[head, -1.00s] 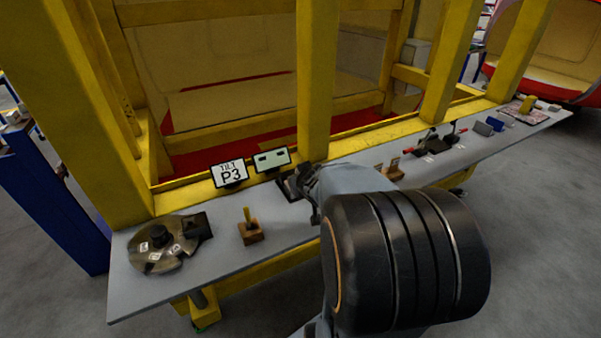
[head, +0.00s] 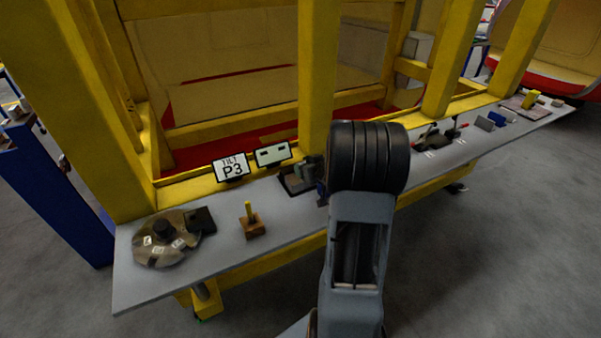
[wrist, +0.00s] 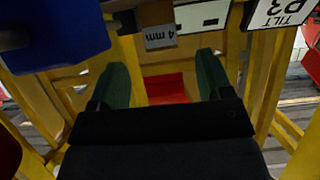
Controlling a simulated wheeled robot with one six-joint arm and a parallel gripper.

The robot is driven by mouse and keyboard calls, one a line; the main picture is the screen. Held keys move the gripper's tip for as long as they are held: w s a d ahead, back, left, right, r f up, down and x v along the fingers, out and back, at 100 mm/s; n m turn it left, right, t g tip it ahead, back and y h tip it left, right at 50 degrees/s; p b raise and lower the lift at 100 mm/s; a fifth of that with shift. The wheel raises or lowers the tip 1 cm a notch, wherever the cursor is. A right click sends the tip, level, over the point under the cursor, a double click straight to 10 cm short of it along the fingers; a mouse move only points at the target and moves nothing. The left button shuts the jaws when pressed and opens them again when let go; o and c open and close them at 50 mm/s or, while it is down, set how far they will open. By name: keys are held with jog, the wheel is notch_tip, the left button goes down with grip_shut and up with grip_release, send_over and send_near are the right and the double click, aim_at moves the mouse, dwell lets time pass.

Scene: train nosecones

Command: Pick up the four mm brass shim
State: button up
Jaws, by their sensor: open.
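In the wrist view a brown piece with a "4 mm" label (wrist: 160,37) shows at the top centre, just beyond my fingertips; I take it for the four mm shim or its holder. My gripper (wrist: 162,63) has two green fingers spread apart with nothing between them. The labelled piece is apart from both fingers. In the head view my arm hides the gripper and the label. A dark holder with grey pieces (head: 297,181) stands on the bench just left of my arm, but I cannot make out the shim there.
A blue block (wrist: 62,35) is close to my left finger in the wrist view. A wooden block with yellow peg (head: 251,222) and a brass disc (head: 160,247) lie left.

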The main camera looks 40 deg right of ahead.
aim_at(301, 163)
jog(key=shift+p+x, duration=0.35)
jog(key=shift+x, duration=2.4)
jog(key=shift+a+r, duration=0.1)
jog(key=c, duration=1.1)
